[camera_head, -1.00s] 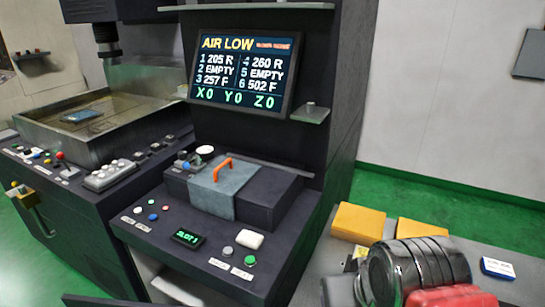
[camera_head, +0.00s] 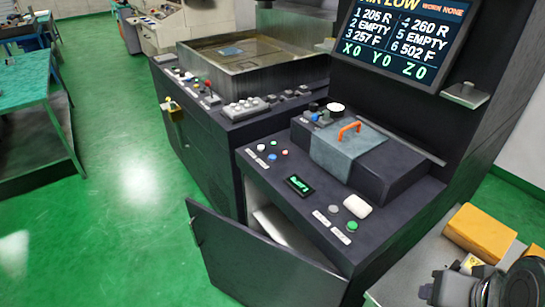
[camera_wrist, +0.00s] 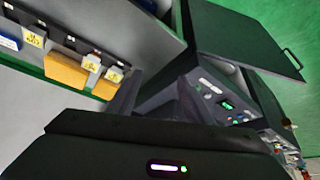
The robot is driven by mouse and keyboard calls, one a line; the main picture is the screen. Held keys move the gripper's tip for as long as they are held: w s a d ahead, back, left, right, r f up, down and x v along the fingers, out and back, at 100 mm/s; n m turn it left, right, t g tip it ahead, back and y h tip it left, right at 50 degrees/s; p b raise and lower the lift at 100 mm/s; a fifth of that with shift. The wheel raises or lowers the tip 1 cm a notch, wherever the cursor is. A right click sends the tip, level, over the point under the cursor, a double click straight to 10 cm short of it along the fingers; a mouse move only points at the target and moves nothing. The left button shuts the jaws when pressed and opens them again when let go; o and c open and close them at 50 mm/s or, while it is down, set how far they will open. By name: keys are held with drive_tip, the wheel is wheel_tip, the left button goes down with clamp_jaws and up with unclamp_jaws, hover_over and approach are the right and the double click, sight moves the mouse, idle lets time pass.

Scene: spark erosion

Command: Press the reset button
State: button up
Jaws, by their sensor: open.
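The dark control panel (camera_head: 310,215) of the machine carries small labelled buttons. A green button (camera_head: 352,226) and a grey button (camera_head: 334,209) sit at its right front. The labels are too small to read, so I cannot tell which is reset. The panel also shows in the wrist view (camera_wrist: 215,100), some way off. My gripper (camera_wrist: 165,140) shows as a dark body with a lit strip low in the wrist view, apart from the panel and empty; its fingertips are unclear.
A screen (camera_head: 402,38) reads AIR LOW above the panel. A cabinet door (camera_head: 255,260) hangs open below.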

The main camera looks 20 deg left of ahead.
clamp_jaws()
idle(0.4)
idle(1.2)
